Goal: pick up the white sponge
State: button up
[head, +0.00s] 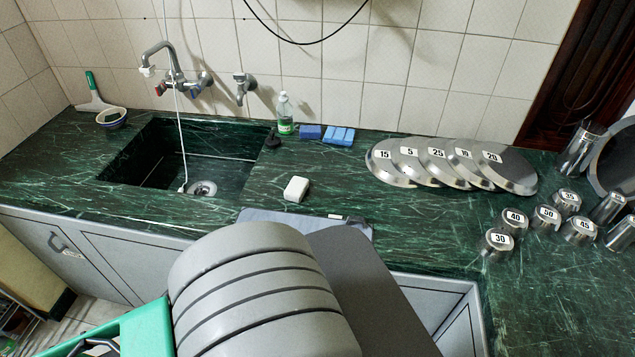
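The white sponge (296,189) is a small pale block. It lies on the dark green marble counter (240,218), just right of the sink and near the front edge. It shows whole, with nothing resting on it. My gripper's fingers do not show in the head view. Large grey parts of my own body fill the bottom middle, in front of the counter and below the sponge in the picture.
The sink (150,165) opens left of the sponge. A soap bottle (284,114) and blue sponges (338,136) stand behind it. Numbered steel plates (385,165) and steel cups (498,244) are to the right. Bare counter surrounds the sponge.

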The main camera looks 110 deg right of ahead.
aim_at(296, 189)
jog(key=k, duration=0.35)
jog(key=z, duration=1.5)
jog(key=i, duration=0.5)
